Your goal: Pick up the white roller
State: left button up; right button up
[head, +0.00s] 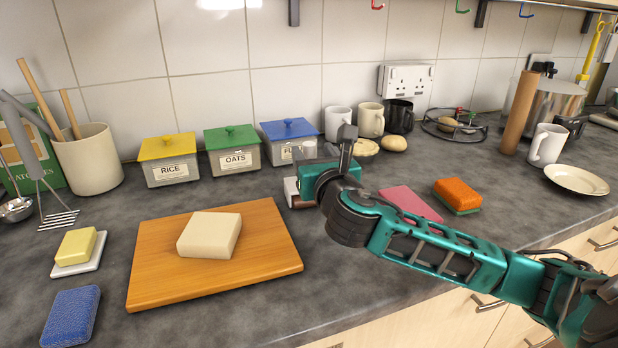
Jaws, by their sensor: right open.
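A small white upright cylinder (309,149), which looks like the white roller, shows in front of the blue-lidded canister in the head view. Its lower part is hidden behind my right gripper. My right gripper (317,160) is open, with one dark finger pointing up on the right and a pale part low on the left. It is on the near side of the white cylinder, and I cannot tell whether they touch. My left gripper is not in view.
A wooden board (150,285) with a pale block (209,236) lies at left front. Canisters with yellow (168,146), green (231,136) and blue (289,128) lids line the wall. A pink cloth (411,204) and an orange sponge (457,194) lie beyond my right arm.

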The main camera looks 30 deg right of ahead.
aim_at(310, 155)
jog(key=x, duration=0.2)
jog(key=f+x, duration=0.1)
jog(key=x, duration=0.1)
jog(key=shift+b, duration=0.35)
jog(key=shift+w+d, duration=0.15)
jog(key=shift+w, duration=0.45)
jog(key=shift+c, duration=0.4)
grip_shut()
